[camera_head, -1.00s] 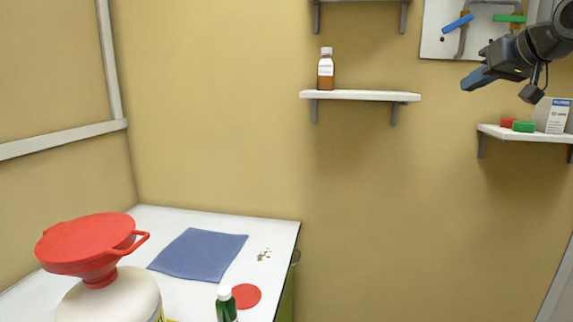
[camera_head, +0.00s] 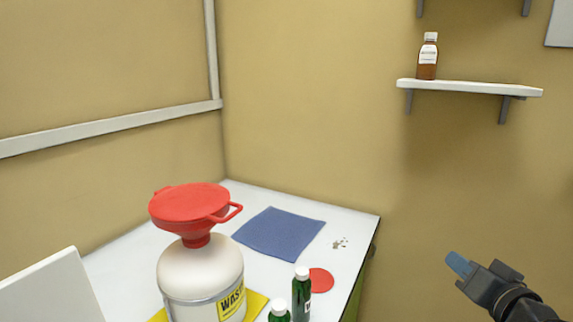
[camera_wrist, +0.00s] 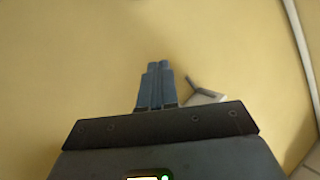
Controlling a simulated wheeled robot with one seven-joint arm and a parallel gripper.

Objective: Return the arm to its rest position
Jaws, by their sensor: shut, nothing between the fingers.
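My gripper (camera_head: 458,264) is at the lower right in the head view, in front of the tan wall and to the right of the white table (camera_head: 360,228). Its blue fingers point up and left. In the wrist view, the two blue fingers of my gripper (camera_wrist: 157,84) lie side by side and are shut with nothing between them. The gripper touches nothing that I can see. The rest of my arm runs out of the lower right corner of the head view.
A white waste container (camera_head: 200,270) with a red funnel (camera_head: 190,210), green bottles (camera_head: 301,295), a blue cloth (camera_head: 279,234) and a red disc (camera_head: 321,280) are on the table. A brown bottle (camera_head: 427,60) stands on a wall shelf (camera_head: 470,88). The wall area around my gripper looks free.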

